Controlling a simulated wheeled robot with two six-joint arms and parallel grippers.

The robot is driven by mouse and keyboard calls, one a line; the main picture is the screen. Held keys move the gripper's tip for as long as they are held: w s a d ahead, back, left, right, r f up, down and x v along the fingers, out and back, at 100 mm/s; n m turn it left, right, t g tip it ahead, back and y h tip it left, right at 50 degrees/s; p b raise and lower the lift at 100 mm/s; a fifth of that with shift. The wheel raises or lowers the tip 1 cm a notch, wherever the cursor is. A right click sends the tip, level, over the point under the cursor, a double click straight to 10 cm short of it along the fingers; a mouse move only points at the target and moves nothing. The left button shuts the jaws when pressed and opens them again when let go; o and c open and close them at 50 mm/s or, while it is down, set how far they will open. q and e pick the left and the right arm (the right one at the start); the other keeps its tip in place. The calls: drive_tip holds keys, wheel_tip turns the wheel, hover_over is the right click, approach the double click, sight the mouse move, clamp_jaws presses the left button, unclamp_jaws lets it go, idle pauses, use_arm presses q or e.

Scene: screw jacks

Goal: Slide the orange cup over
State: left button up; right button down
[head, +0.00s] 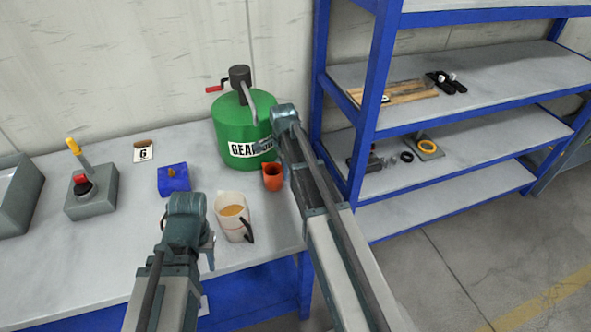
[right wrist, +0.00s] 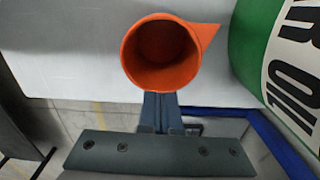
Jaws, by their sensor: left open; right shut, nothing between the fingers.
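The orange cup (head: 273,178) stands upright on the grey table near its right end, in front of the green gear oil can (head: 236,128). In the right wrist view the orange cup (right wrist: 160,55) is seen from above, empty, with a pointed spout to the right. My right gripper (right wrist: 162,97) is shut and empty, its fingertips right at the cup's near side; I cannot tell whether they touch. In the head view my right gripper (head: 264,147) is partly hidden by its arm. My left gripper (head: 208,247) is open, left of the measuring jug.
A measuring jug (head: 233,217) with tan liquid stands close in front of the cup. A blue block (head: 174,179), a control box (head: 91,190), a number 6 tag (head: 143,152) and a grey bin (head: 18,195) lie leftward. A blue shelf unit (head: 375,95) stands right.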

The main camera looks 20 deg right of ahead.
idle(0.4)
drive_tip(key=shift+d, duration=0.5)
use_arm(q)
drive_tip(key=shift+d+r+p, duration=0.25)
drive_tip(key=shift+r+p, duration=0.2)
drive_tip(key=shift+p, duration=0.05)
use_arm(e)
drive_tip(key=d, duration=0.1)
drive_tip(key=d+r, duration=0.1)
drive_tip(key=d, duration=0.1)
drive_tip(key=shift+s, duration=0.2)
use_arm(q)
wheel_tip(320, 180, up, 9)
drive_tip(key=p, duration=0.9)
use_arm(e)
wheel_tip(320, 180, up, 9)
